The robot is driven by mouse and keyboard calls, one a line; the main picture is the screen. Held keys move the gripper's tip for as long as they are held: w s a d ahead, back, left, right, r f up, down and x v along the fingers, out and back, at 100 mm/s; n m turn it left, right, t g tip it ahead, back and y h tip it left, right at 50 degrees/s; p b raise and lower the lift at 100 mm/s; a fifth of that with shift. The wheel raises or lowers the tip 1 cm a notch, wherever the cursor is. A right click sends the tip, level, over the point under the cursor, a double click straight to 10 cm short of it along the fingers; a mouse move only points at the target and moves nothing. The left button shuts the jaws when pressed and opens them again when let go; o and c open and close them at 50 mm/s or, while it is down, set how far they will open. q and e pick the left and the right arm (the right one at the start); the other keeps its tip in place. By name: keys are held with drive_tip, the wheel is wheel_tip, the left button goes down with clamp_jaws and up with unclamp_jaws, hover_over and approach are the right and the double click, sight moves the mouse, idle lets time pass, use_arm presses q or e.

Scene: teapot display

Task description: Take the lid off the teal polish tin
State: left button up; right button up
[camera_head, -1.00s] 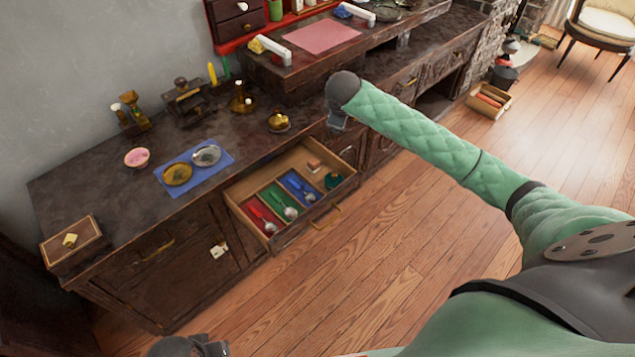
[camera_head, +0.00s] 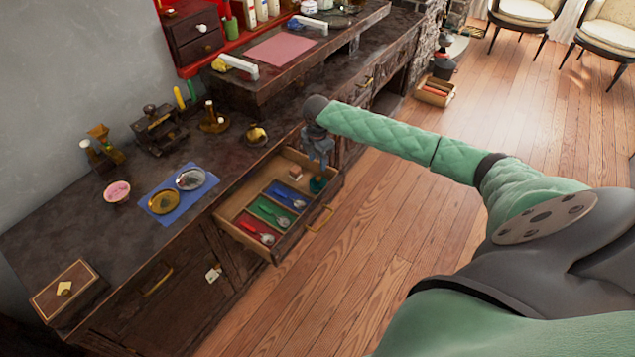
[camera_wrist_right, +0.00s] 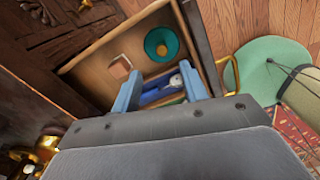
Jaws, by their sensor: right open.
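In the right wrist view the tin (camera_wrist_right: 152,43) is a round teal ring with a darker, brownish middle. I cannot tell the lid apart from the body. My right gripper (camera_head: 319,160) is over the drawer's right end, close above the tin, and partly covers it in the head view. In the wrist view its two blue-grey fingers (camera_wrist_right: 159,82) are apart, with nothing held, and the tin is beyond the tips. My left gripper is out of view.
The drawer also holds a small pinkish block (camera_head: 295,172) and blue, green and red trays with spoons (camera_head: 285,195). The drawer walls stand close around the tin. The counter above carries a blue mat (camera_head: 172,213) with two dishes, and a wooden box (camera_head: 67,290).

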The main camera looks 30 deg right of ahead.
sight(318, 178)
drive_tip(key=shift+a+f, duration=0.15)
drive_tip(key=shift+f, duration=0.45)
drive_tip(key=shift+f+p, duration=0.4)
drive_tip(key=shift+f, duration=0.5)
drive_tip(key=f+p, duration=0.1)
drive_tip(key=f, duration=0.2)
drive_tip(key=shift+s, duration=0.2)
drive_tip(key=shift+d+f, duration=0.2)
drive_tip(key=shift+f, duration=0.65)
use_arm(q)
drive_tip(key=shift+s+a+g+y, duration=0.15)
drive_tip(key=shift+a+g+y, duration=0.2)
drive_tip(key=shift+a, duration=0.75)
use_arm(e)
clamp_jaws()
